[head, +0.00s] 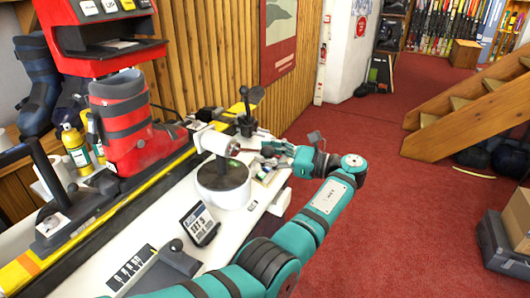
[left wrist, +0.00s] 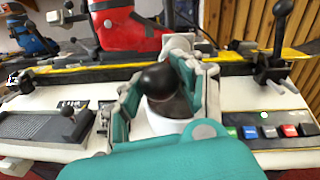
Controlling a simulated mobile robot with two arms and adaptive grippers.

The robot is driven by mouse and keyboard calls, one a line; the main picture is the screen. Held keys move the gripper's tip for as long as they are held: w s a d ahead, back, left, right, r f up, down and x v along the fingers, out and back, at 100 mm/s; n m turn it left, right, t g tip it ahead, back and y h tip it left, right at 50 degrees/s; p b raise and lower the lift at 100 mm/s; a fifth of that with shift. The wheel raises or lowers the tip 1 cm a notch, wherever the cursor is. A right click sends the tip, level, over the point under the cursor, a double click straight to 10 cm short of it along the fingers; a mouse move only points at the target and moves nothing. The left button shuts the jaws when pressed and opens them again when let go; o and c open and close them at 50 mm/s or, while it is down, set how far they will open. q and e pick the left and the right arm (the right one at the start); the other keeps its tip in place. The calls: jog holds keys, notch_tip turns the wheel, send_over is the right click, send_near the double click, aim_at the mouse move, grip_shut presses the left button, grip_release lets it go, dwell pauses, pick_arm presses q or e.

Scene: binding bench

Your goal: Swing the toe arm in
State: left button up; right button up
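A white cylinder head (head: 212,140) on a dark post stands over a round white base (head: 224,192) at the toe end of the red ski boot (head: 128,130); I take this to be the toe arm. In the left wrist view a black ball knob (left wrist: 160,80) shows between my fingers, above the round white base (left wrist: 166,122). My left gripper (head: 268,150) is just right of the cylinder head; its fingers, also in the wrist view (left wrist: 158,95), are spread either side of the knob. I cannot tell whether they touch it. My right gripper is out of view.
A yellow-edged rail (head: 98,222) runs along the bench. A small display (head: 199,224) and a black lever (head: 246,112) stand on it. Coloured buttons (left wrist: 270,131) lie right of my gripper. Red carpet (head: 380,215) is open to the right.

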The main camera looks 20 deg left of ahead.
pick_arm(q)
jog(key=o, duration=0.5)
jog(key=shift+w+d, duration=0.1)
jog(key=shift+d, duration=0.15)
jog(key=shift+c, duration=0.2)
jog(key=shift+a, duration=0.15)
jog(key=shift+r, duration=0.2)
notch_tip(320, 180, up, 10)
jog(key=shift+f, duration=0.2)
